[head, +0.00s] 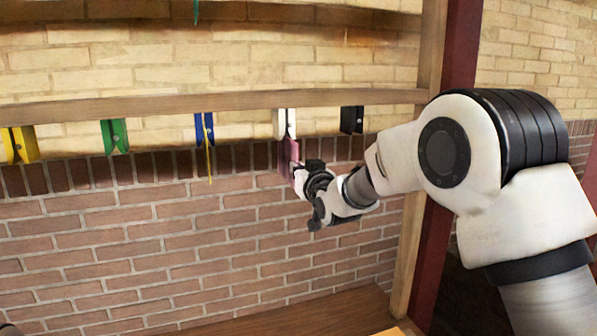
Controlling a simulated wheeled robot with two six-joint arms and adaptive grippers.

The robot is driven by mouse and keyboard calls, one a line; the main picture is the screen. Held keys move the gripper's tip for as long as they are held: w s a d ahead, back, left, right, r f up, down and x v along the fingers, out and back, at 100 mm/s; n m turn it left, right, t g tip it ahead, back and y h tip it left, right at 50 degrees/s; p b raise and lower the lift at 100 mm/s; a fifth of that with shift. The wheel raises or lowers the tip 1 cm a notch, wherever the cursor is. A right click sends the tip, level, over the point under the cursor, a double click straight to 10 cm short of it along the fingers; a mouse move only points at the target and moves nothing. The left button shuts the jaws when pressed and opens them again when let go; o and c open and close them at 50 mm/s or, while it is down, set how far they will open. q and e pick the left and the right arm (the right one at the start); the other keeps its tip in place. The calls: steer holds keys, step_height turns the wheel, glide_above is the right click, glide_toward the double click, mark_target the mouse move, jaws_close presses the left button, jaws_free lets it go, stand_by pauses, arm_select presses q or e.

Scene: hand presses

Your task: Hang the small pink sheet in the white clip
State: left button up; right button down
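The white clip (286,122) hangs from the wooden rail, between the blue clip and the black clip. The small pink sheet (287,157) is upright directly below it, with its top edge at the clip's jaws. I cannot tell whether the jaws grip the sheet. My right gripper (297,171) comes in from the right and is at the sheet's lower right edge, seemingly shut on it. Its fingertips are small and partly hidden.
A yellow clip (20,144), a green clip (114,136), a blue clip (204,128) and a black clip (351,119) hang along the wooden rail (160,105). A thin yellow sheet (209,163) hangs at the blue clip. A wooden post (408,250) stands right of my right gripper.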

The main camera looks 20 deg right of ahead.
steer(key=shift+r+p, duration=0.85)
steer(key=shift+r, duration=0.95)
steer(key=c, duration=1)
jaws_free()
steer(key=shift+s+f+b, duration=0.2)
steer(key=shift+s+b, duration=0.45)
steer(key=shift+s, duration=0.1)
steer(key=b, duration=0.3)
glide_toward(298, 155)
steer(key=shift+w, duration=1.4)
